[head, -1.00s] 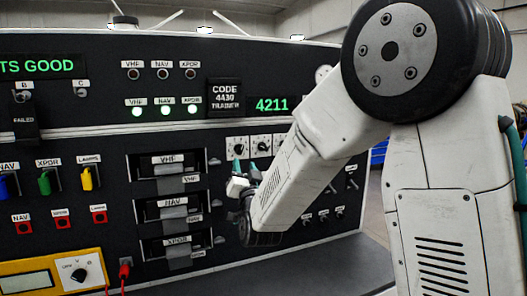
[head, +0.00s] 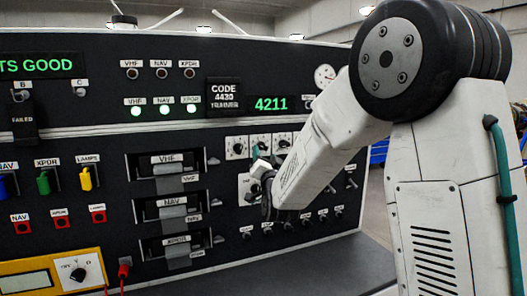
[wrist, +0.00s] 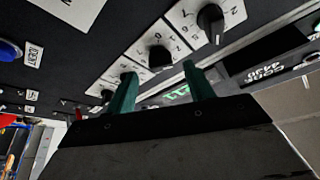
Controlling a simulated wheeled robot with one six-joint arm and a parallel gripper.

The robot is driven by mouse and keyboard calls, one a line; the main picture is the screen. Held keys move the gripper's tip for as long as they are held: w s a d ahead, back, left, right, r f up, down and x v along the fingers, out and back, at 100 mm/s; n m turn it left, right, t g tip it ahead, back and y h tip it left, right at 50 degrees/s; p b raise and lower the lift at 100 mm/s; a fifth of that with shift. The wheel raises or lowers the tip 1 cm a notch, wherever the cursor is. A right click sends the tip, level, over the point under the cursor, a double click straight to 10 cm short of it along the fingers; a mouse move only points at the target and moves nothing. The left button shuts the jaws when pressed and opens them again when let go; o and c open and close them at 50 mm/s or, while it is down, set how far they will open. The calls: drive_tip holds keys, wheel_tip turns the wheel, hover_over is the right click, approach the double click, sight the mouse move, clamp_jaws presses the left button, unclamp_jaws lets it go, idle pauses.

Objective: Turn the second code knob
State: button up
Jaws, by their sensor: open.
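The code knobs are black dials on white numbered plates in a row under the green 4211 display (head: 271,104). In the head view the leftmost knob (head: 237,147) is clear, while my gripper (head: 263,158) partly covers the second knob's plate. In the wrist view, which is turned over, the first knob (wrist: 210,18) is at upper right and the second knob (wrist: 160,57) shows between the fingertips of my gripper (wrist: 159,70). The two teal fingers are apart with nothing held. I cannot tell whether they reach around the knob.
A CODE label (head: 224,96) sits left of the display. Slotted VHF, NAV and XPDR modules (head: 172,210) stand left of my arm. Small switches (head: 295,225) line the panel below the knobs. A grey ledge (head: 320,265) runs along the front.

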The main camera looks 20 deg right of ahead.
sight(263, 149)
drive_tip(key=shift+x, duration=1.85)
drive_tip(key=c, duration=1)
